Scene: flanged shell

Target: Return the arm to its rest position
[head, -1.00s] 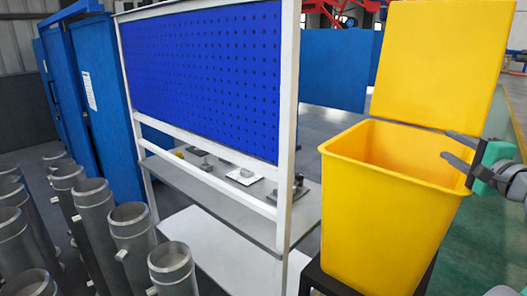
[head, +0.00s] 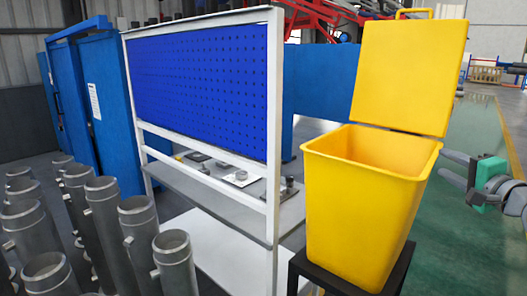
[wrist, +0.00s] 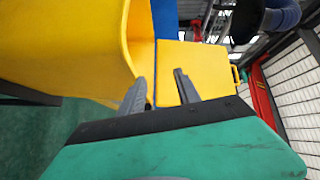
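My gripper (head: 456,168) is at the right edge of the head view, just right of the yellow bin (head: 365,205) and apart from it. Its two grey fingers point left toward the bin with a gap between them. In the wrist view my gripper (wrist: 160,90) shows both fingers spread, with nothing between them. The bin's wall (wrist: 70,40) fills the upper left there, and its yellow lid (wrist: 185,70) stands behind the fingers. The rest of my arm is mostly out of the head view.
The bin stands on a black stand (head: 335,283). Left of it is a white-framed workbench (head: 285,215) with a blue pegboard (head: 200,85) and small parts on its shelf. Several grey metal pipes (head: 140,235) stand at the lower left. Open green floor (head: 470,240) lies at the right.

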